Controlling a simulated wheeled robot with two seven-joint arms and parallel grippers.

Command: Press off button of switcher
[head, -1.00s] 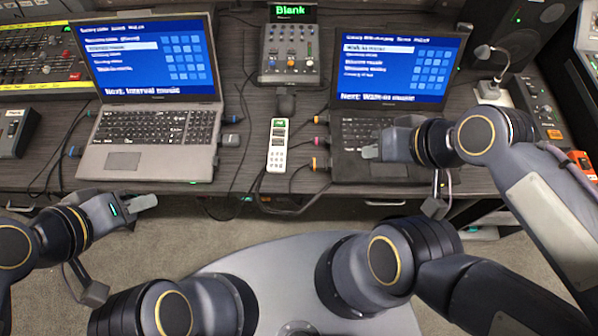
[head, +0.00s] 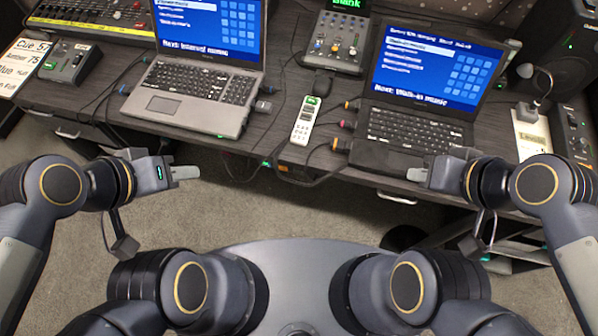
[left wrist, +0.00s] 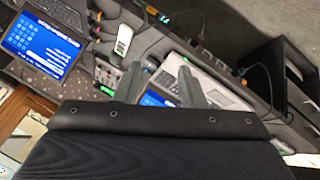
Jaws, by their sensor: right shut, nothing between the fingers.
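A slim white box with a column of buttons and a green lit top, seemingly the switcher (head: 304,121), lies on the desk between the two laptops. It also shows in the left wrist view (left wrist: 124,40). Its button labels are too small to read. My left gripper (head: 185,173) is in front of the desk, left of and nearer than the switcher, touching nothing. Its fingers stand apart and empty in the left wrist view (left wrist: 163,88). My right gripper (head: 417,174) is shut and empty, near the desk's front edge by the right laptop.
The left laptop (head: 195,82) and right laptop (head: 410,125) flank the switcher, with cables around it. A fader panel (head: 335,45) stands behind it. A microphone (head: 530,75) and speaker (head: 555,50) are at the right. The space before the desk is open.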

